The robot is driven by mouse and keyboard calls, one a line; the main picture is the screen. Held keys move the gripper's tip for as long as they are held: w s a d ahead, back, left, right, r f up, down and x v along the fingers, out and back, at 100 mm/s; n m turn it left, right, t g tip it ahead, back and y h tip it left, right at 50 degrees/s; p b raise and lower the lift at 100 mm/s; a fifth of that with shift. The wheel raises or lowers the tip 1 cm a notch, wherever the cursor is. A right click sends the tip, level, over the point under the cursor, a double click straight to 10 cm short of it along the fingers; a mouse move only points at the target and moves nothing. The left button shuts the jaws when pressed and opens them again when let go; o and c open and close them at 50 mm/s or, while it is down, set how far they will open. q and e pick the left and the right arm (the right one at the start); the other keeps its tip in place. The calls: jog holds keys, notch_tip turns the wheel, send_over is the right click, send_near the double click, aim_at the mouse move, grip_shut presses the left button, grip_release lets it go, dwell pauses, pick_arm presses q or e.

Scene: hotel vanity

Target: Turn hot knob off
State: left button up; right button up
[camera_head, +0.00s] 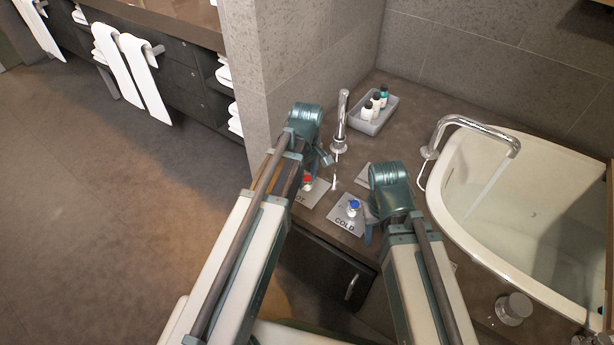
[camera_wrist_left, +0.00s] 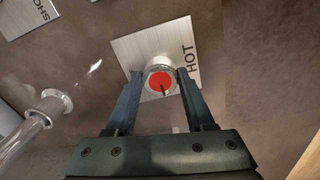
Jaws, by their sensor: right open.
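The hot knob (camera_head: 307,179) has a red top and stands on a silver plate marked HOT (camera_head: 318,191). In the left wrist view the knob (camera_wrist_left: 160,80) shows its round red face with a dark mark, between the fingertips of my left gripper (camera_wrist_left: 160,76). The fingers flank it closely on both sides; I cannot tell whether they touch or press it. In the head view my left gripper (camera_head: 318,164) reaches down at the knob and partly hides it. My right gripper (camera_head: 371,224) is open, just right of the cold plate.
The blue-topped cold knob (camera_head: 354,206) sits on its COLD plate (camera_head: 343,217). A chrome spout (camera_head: 341,120) rises behind the hot knob. A tray (camera_head: 365,122) holds small bottles. The tub (camera_head: 535,200), with water running from its faucet (camera_head: 465,122), is at the right.

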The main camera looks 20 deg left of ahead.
pick_arm(q)
grip_shut()
jog(key=shift+m, duration=0.4)
jog(key=m, duration=1.2)
jog(key=shift+s+a+m, duration=0.1)
jog(key=shift+m, duration=2.3)
